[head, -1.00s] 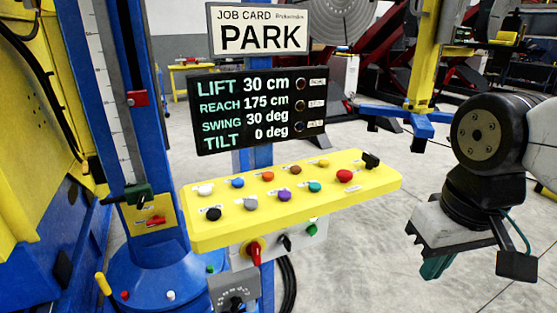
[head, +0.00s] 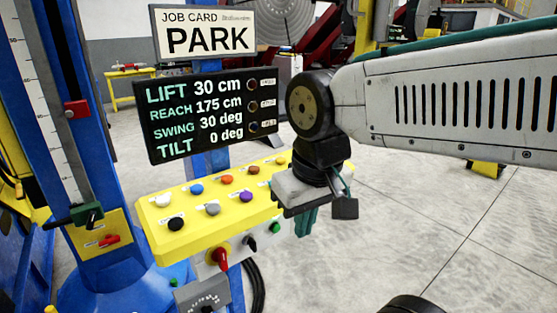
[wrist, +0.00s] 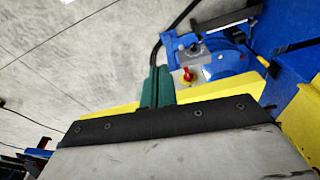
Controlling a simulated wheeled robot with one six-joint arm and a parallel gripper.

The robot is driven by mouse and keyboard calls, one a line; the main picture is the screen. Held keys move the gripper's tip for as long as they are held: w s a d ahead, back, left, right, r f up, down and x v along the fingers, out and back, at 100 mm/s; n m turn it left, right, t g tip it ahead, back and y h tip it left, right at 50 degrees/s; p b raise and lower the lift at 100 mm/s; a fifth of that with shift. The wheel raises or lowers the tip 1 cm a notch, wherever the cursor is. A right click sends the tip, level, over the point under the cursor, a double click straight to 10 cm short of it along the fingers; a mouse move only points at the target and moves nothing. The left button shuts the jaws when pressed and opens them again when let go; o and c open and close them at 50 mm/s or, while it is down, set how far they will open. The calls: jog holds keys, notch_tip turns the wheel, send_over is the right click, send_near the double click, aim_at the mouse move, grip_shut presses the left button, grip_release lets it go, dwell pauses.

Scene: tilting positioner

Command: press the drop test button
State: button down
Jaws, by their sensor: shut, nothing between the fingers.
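The yellow control panel (head: 150,232) carries several coloured buttons with small labels that I cannot read, so I cannot tell which is the drop test button. White (head: 162,201), blue (head: 196,189), orange (head: 226,179), black (head: 176,223), grey (head: 212,209) and purple (head: 246,197) buttons show in the head view. My gripper (head: 305,222) is shut and empty at the panel's right end, its green fingers pointing down. It hides the teal and red buttons there. In the wrist view the closed fingers (wrist: 157,88) stand before the panel's yellow edge (wrist: 222,91).
Below the panel are a red knob (head: 221,258), a black switch (head: 249,242) and a green button (head: 275,228). A display (head: 212,113) and the PARK card (head: 205,33) stand behind. A blue column (head: 65,150) is at left. Open floor lies right.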

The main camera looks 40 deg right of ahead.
jog(key=w+d+r+m+t+h, duration=0.1)
jog(key=w+d+r+m+t, duration=0.15)
jog(key=w, duration=0.45)
jog(key=w+d+r+m+t, duration=0.1)
jog(key=w+d+m, duration=0.25)
jog(key=w, duration=0.45)
notch_tip(320, 180, up, 2)
jog(key=m+t+h, duration=0.2)
jog(key=m+t, duration=0.1)
jog(key=m, duration=0.4)
send_over(281, 161)
jog(key=shift+d+r, duration=0.1)
jog(key=shift+r, duration=0.1)
jog(key=shift+n, duration=0.3)
jog(key=shift+f, duration=4.4)
jog(key=shift+f, duration=0.4)
